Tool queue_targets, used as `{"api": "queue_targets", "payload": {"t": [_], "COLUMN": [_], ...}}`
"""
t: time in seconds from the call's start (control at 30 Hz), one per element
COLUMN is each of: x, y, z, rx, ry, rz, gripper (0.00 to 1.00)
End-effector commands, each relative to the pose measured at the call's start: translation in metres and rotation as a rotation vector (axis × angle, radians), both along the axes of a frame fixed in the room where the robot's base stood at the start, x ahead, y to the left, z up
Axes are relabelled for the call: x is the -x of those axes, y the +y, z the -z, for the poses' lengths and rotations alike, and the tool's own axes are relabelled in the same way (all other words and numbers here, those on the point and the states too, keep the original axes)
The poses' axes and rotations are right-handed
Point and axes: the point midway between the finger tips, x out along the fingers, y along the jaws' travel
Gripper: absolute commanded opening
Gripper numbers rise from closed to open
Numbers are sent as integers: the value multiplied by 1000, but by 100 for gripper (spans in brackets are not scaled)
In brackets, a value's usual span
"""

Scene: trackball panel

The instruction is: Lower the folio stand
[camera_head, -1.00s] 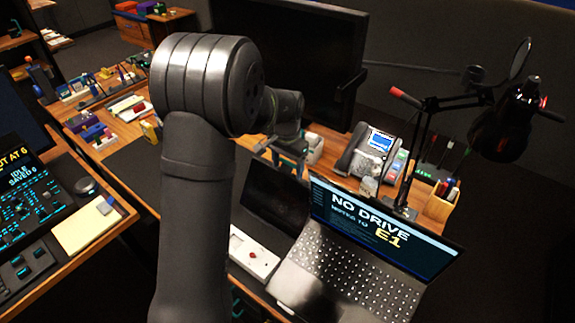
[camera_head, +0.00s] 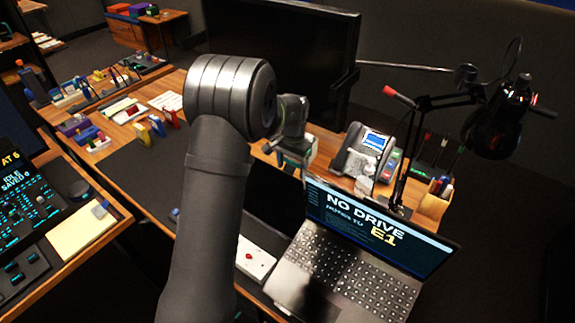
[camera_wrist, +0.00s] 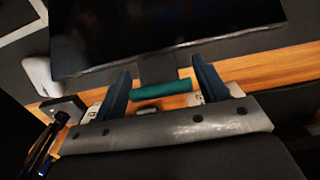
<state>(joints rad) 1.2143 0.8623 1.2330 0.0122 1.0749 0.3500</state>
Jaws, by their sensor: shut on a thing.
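In the head view a dark upright panel (camera_head: 274,200), which looks like the folio stand, stands just left of the laptop. My arm hides its left part. My gripper (camera_head: 296,155) is above and behind its top edge. In the wrist view the two blue fingers (camera_wrist: 162,88) close on the ends of a short teal bar (camera_wrist: 160,90). The gripper's contact is hidden in the head view. I cannot tell how the teal bar joins the panel.
The open laptop (camera_head: 345,265) stands at the right of the panel. A large monitor (camera_head: 275,60) rises behind my gripper. A desk phone (camera_head: 362,152) and lamp (camera_head: 495,125) are to the right. A white box with a red button (camera_head: 254,258) lies in front.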

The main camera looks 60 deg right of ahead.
Motion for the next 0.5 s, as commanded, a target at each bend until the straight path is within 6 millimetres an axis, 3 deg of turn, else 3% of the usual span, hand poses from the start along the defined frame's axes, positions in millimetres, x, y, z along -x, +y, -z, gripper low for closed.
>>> {"api": "queue_targets", "payload": {"t": [0.5], "x": [0], "y": [-30], "z": [42], "rx": [-244], "ry": [0], "rz": [2], "gripper": [26]}}
